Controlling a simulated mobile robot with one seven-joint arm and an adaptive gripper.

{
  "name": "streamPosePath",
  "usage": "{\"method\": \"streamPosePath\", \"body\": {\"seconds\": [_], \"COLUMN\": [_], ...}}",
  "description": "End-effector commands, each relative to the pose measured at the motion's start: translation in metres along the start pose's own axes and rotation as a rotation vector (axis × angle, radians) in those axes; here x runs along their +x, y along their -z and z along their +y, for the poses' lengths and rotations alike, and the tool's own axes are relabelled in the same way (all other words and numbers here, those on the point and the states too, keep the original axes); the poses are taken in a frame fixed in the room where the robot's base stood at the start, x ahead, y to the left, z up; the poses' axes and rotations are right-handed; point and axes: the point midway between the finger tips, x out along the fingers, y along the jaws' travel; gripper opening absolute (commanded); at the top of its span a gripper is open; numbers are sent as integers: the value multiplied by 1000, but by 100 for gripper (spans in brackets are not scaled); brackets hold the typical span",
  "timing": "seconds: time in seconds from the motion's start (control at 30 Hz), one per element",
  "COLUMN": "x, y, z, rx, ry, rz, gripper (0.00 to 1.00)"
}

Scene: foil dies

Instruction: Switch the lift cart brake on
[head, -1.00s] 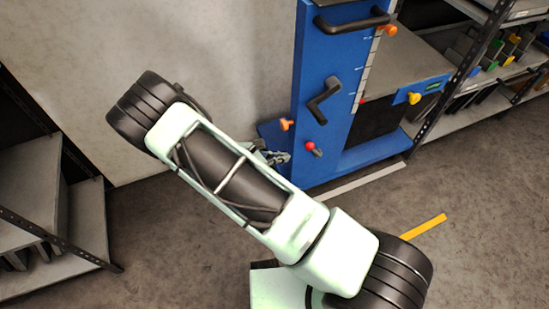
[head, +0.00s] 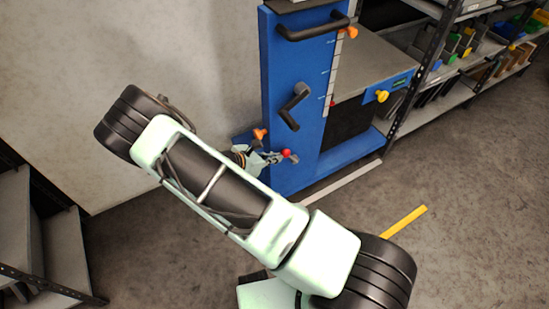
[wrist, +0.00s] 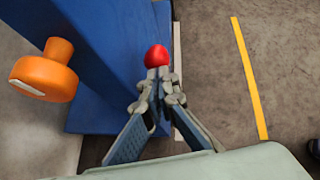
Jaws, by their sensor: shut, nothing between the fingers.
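The blue lift cart (head: 281,80) stands beyond my arm. A red ball knob (head: 287,153) is low on its front face; in the wrist view the red knob (wrist: 157,56) shows just past my fingertips. An orange knob (head: 260,134) on the cart's left side shows large at the left of the wrist view (wrist: 45,77). My gripper (wrist: 158,88) is shut and empty, its tips at or close to the red knob; I cannot tell whether they touch it.
The cart also has a black crank (head: 294,106), a black handle bar (head: 313,27), another orange knob (head: 350,32) and a yellow knob (head: 382,96). Shelves (head: 450,50) stand at right and at lower left. A wall is behind my arm. The floor (head: 460,200) at right is clear.

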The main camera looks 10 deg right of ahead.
Motion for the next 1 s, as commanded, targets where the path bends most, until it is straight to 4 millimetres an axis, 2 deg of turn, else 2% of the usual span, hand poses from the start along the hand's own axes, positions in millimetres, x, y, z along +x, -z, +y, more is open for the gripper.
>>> {"method": "streamPosePath", "body": {"seconds": [0.03,0.2,0.4,0.8,1.0], "x": [-2,5,19,19,10], "y": [-11,-33,-50,-52,-49], "z": [-1,-7,-11,-11,-9], "rx": [9,21,17,16,17], "ry": [0,-9,-12,-12,-11], "rz": [23,108,106,105,105], "gripper": [0,0,0,0,0]}}
